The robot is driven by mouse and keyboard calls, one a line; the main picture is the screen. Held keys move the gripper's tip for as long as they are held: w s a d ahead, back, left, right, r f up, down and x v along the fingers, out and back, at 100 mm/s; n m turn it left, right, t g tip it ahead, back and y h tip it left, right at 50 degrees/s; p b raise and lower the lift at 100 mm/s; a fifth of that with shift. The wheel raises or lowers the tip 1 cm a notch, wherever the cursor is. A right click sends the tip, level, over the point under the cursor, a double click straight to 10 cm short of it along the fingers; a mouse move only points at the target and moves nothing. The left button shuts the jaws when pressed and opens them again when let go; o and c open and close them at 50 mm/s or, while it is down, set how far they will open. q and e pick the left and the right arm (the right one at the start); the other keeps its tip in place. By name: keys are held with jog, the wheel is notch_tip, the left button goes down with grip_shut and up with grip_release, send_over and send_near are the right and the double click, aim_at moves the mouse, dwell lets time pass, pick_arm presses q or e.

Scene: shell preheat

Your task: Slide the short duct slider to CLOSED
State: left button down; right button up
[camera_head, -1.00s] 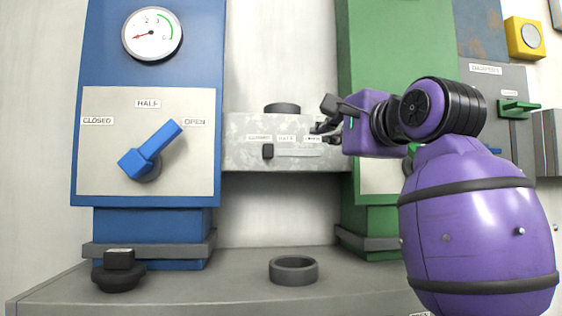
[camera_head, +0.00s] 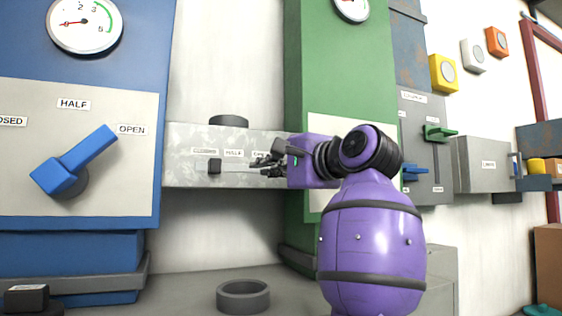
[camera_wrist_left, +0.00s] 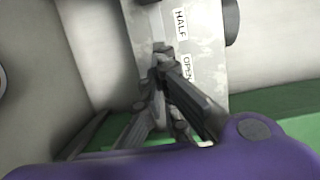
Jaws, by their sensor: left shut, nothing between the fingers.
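The short duct (camera_head: 180,172) is a mottled grey panel between the blue and green units, with CLOSED, HALF and OPEN labels from left to right. Its black slider knob (camera_head: 214,166) is at the left end of the pale slot, just right of below the CLOSED label. My left gripper (camera_head: 260,163) is shut and empty, near the slot's right part by the OPEN label. Its fingers (camera_wrist_left: 160,50) show in the left wrist view, close to the HALF and OPEN labels. I cannot tell whether they touch the panel. My right gripper is not in view.
A blue lever (camera_head: 75,160) on the blue unit points toward OPEN. A dark ring (camera_head: 243,295) lies on the grey ledge below the duct. The green unit (camera_head: 320,70) stands behind my arm. A grey panel with green and blue handles (camera_head: 436,132) is farther right.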

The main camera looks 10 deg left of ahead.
aim_at(223, 169)
pick_arm(q)
jog(key=x, duration=0.3)
jog(key=shift+a+r+p, duration=0.2)
jog(key=shift+a+p, duration=0.15)
jog(key=shift+a, duration=0.1)
jog(key=shift+s+a, duration=0.8)
jog(key=shift+a, duration=0.05)
jog(key=shift+s+a+p, duration=0.35)
jog(key=shift+a, duration=0.1)
jog(key=shift+w+f, duration=0.1)
jog(key=shift+f, duration=0.1)
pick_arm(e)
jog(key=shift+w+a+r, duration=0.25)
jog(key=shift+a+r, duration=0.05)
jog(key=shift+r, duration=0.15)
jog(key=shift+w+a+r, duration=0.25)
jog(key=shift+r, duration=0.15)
pick_arm(q)
jog(key=shift+s+a, duration=0.8)
jog(key=shift+a, duration=0.3)
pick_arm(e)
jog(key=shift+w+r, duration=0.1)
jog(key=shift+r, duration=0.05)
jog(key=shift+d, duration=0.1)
